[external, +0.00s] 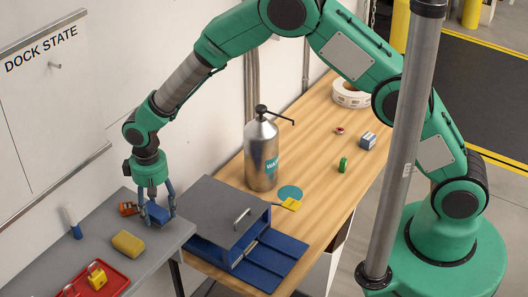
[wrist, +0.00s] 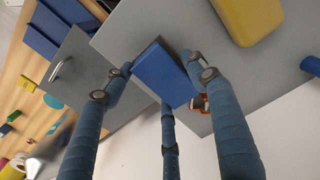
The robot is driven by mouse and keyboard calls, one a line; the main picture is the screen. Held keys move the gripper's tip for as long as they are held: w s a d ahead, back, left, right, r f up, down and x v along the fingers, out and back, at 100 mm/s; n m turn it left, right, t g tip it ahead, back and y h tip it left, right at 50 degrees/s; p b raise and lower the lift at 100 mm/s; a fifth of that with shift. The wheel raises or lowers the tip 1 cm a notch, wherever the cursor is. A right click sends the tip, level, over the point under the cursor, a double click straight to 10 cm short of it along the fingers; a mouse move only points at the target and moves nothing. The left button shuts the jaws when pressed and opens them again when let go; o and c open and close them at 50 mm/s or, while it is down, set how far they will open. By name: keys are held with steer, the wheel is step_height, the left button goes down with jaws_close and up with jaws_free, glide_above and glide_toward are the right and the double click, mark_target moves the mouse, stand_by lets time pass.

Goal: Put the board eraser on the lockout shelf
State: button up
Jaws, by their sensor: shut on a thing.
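The board eraser appears to be the blue block (external: 158,214) between my fingers; it also shows in the wrist view (wrist: 163,72). My gripper (external: 156,209) points down and is shut on it. The grey lockout shelf (external: 165,238) is at the lower left, and the block is at its right end, near the edge. In the wrist view the grey shelf top (wrist: 140,24) lies behind the block. I cannot tell whether the block touches the shelf. The fingers partly hide it.
On the shelf are a yellow block (external: 127,243), an orange item (external: 128,209) close to my fingers, an upright blue-and-white marker (external: 74,226) and a red tray (external: 112,280) with a yellow padlock (external: 96,278). A grey-topped blue box (external: 222,207) and a metal bottle (external: 261,155) stand on the wooden bench (external: 318,185).

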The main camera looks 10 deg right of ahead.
mark_target(157, 207)
steer(key=shift+f, duration=0.65)
steer(key=shift+f, duration=0.2)
steer(key=o, duration=1.1)
steer(key=shift+o, duration=0.2)
steer(key=shift+r, duration=0.15)
step_height(157, 207, up, 12)
steer(key=shift+r, duration=0.1)
stand_by(0.3)
